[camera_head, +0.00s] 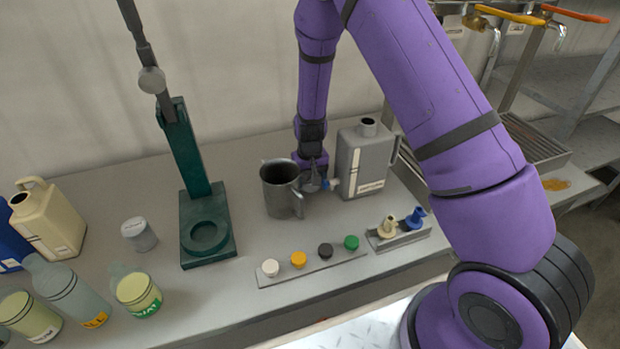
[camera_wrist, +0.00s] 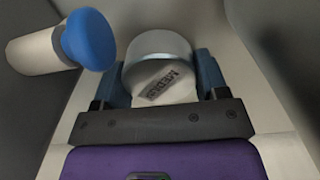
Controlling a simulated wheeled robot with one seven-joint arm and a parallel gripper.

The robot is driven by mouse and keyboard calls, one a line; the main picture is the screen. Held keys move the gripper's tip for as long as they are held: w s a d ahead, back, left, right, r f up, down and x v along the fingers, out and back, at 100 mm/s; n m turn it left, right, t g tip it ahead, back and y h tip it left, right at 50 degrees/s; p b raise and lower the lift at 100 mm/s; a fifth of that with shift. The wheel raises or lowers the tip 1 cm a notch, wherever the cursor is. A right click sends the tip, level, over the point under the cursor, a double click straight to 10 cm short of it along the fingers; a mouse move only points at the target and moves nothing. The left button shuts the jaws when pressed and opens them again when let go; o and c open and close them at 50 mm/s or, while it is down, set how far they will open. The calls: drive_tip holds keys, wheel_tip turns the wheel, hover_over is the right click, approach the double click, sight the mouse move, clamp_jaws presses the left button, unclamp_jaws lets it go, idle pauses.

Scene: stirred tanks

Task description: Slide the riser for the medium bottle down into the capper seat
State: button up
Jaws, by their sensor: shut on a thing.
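My gripper (camera_head: 313,180) is low over the bench, between the grey metal mug and the grey jug. In the wrist view my gripper (camera_wrist: 161,78) is shut on a short, pale grey cylinder with a dark label starting "MEDI", the medium riser (camera_wrist: 158,50). In the head view the riser is mostly hidden and hard to make out. The dark green capper (camera_head: 187,155) stands to the left, and its round seat (camera_head: 206,235) looks empty. The riser is apart from the seat.
The mug (camera_head: 280,190) stands between my gripper and the capper. The jug (camera_head: 365,160) is close on the right. A blue-ended pale cylinder (camera_wrist: 88,40) is near the riser. A strip of caps (camera_head: 312,266) lies in front; another small grey cylinder (camera_head: 139,236) stands left of the capper.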

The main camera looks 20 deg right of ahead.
drive_tip(key=shift+f, duration=0.1)
drive_tip(key=o, duration=1)
